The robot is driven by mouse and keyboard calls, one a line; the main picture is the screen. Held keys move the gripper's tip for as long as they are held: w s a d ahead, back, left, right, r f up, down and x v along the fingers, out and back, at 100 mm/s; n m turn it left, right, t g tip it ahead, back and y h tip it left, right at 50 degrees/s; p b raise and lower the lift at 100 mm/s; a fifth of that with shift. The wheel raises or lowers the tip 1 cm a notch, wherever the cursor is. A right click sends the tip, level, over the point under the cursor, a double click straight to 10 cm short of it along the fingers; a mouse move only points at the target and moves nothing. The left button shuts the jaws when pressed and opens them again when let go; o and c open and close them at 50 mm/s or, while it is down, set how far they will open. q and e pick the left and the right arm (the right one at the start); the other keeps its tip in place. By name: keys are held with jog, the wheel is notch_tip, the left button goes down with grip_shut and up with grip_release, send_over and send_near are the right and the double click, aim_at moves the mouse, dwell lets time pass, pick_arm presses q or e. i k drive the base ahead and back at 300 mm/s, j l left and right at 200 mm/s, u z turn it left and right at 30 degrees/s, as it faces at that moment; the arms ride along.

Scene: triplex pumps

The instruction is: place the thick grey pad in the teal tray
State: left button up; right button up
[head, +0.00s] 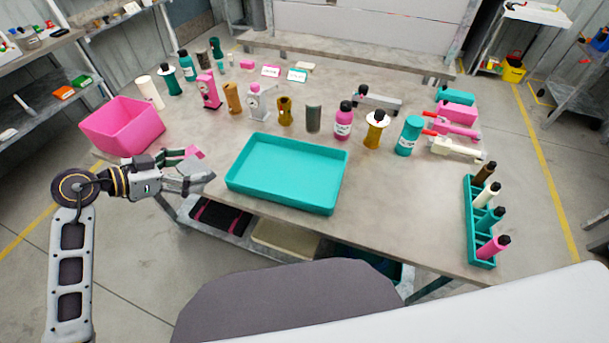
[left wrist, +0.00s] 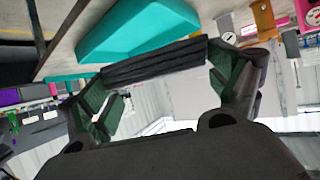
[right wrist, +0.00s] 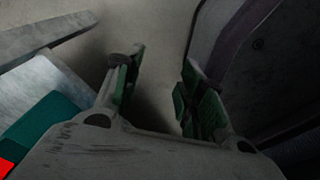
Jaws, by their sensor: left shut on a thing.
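The teal tray (head: 287,173) lies on the grey table, empty, near the front edge. My left gripper (head: 195,174) is just left of the tray, over the table's front left edge. In the left wrist view the thick grey pad (left wrist: 155,62), dark and ribbed, spans between the two fingers, and the gripper is shut on it. The teal tray (left wrist: 140,27) shows beyond the pad there, and the pad is outside it. My right gripper (right wrist: 160,95) shows only in its own wrist view, with its fingers apart and nothing between them.
A pink bin (head: 122,126) stands at the table's left end. Bottles and small parts line the back, including a pink bottle (head: 344,120). A teal rack (head: 478,220) holds several bottles at the right.

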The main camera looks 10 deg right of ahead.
aim_at(289, 174)
jog(key=k+l, duration=0.1)
jog(key=l, duration=0.5)
jog(key=k+l+z, duration=0.15)
jog(key=l, duration=1.1)
jog(key=k+z, duration=0.05)
